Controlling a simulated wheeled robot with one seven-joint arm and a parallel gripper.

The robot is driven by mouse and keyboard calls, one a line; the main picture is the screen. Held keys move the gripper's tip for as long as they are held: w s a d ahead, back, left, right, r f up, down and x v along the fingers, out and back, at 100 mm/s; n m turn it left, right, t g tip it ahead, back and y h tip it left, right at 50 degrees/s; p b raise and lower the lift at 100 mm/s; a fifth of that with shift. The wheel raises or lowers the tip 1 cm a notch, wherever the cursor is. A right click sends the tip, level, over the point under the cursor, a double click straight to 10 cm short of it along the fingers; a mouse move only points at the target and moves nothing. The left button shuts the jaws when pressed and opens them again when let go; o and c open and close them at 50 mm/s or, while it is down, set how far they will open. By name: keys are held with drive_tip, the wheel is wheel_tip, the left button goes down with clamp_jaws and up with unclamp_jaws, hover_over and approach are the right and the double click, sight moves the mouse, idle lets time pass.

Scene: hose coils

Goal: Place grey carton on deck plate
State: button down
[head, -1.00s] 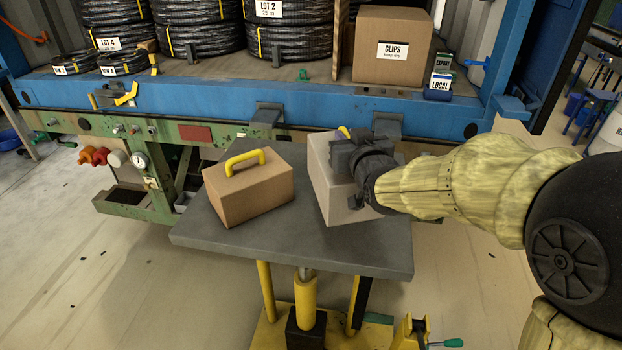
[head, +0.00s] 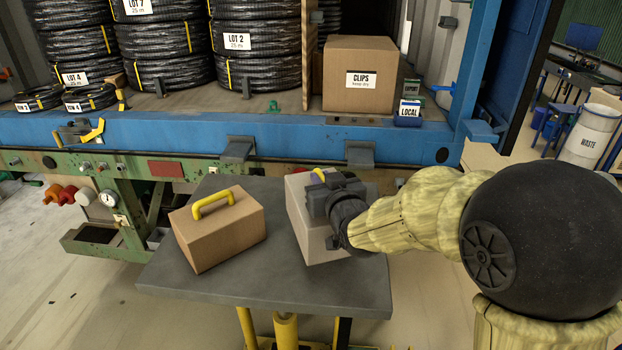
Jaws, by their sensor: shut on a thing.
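The grey carton (head: 298,210) is a pale box on the right part of the grey lift table (head: 215,285). My gripper (head: 324,188) comes from the right over the carton's top and is shut on its yellow handle, of which only a small piece shows. The carton seems to sit on the table top; I cannot tell if there is a gap under it. The fingertips are hidden by the gripper body. I cannot surely pick out the deck plate; the container floor (head: 255,107) lies behind and above the table, beyond a blue sill.
A brown carton (head: 225,235) with a yellow handle stands on the table's left. On the container floor are hose coils (head: 258,55), a CLIPS box (head: 355,98), and small EXPORT and LOCAL blocks (head: 408,112). The blue sill (head: 310,138) and its brackets edge the container.

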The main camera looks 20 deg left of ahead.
drive_tip(key=shift+a+f+p, duration=0.2)
drive_tip(key=shift+f+p, duration=0.2)
drive_tip(key=shift+f, duration=0.75)
drive_tip(key=shift+d, duration=0.1)
drive_tip(key=shift+f+p, duration=0.85)
drive_tip(key=shift+f, duration=1.25)
drive_tip(key=c, duration=1.8)
unclamp_jaws()
drive_tip(key=shift+f, duration=0.3)
drive_tip(key=o, duration=0.3)
drive_tip(key=shift+o, duration=0.7)
drive_tip(key=shift+s+r, duration=0.1)
